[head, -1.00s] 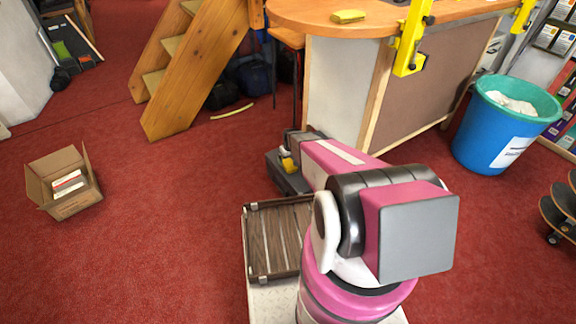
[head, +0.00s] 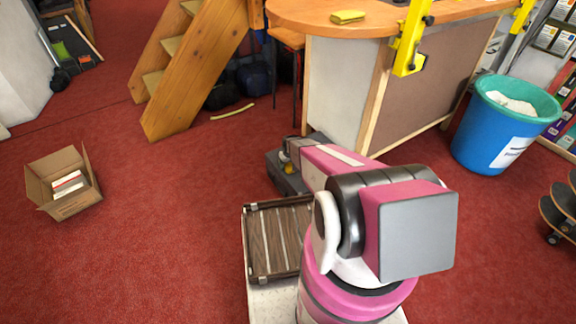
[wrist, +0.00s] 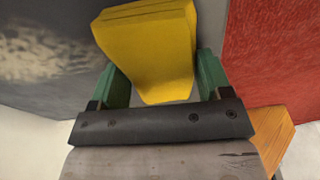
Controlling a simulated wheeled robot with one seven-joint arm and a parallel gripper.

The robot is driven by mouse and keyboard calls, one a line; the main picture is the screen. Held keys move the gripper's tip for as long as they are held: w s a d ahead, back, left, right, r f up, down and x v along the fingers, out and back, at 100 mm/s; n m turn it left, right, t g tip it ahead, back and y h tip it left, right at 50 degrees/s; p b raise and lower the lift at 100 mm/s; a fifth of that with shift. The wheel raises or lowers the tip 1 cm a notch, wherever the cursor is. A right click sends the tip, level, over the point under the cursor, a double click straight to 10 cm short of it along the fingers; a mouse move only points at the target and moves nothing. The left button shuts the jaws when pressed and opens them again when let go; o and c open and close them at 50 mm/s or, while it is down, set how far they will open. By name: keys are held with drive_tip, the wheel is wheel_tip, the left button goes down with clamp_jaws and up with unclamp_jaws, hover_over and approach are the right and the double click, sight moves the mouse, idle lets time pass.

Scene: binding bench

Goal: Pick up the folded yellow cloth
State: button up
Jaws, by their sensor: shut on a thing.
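The folded yellow cloth (wrist: 148,45) fills the space between the green fingers of my gripper (wrist: 161,78) in the wrist view. My gripper is shut on it. In the head view a small bit of the yellow cloth (head: 290,168) shows at the end of my arm, over a dark grey box-like thing (head: 284,184). My arm hides most of the gripper there. I cannot tell whether the cloth touches the grey surface.
Another flat yellow piece (head: 348,16) lies on the wooden counter (head: 300,12). Yellow clamps (head: 411,40) hang at its edge. A blue bin (head: 490,130) stands right, wooden stairs (head: 190,75) at the back. An open carton (head: 64,182) sits left on clear red carpet.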

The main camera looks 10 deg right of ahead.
drive_tip(key=shift+r, duration=0.5)
drive_tip(key=r, duration=0.2)
drive_tip(key=a+r, duration=0.1)
drive_tip(key=r, duration=0.1)
drive_tip(key=shift+s, duration=0.4)
drive_tip(key=s+a+r, duration=0.5)
drive_tip(key=a+r, duration=0.1)
drive_tip(key=a, duration=0.3)
drive_tip(key=shift+o, duration=0.4)
drive_tip(key=shift+a, duration=0.1)
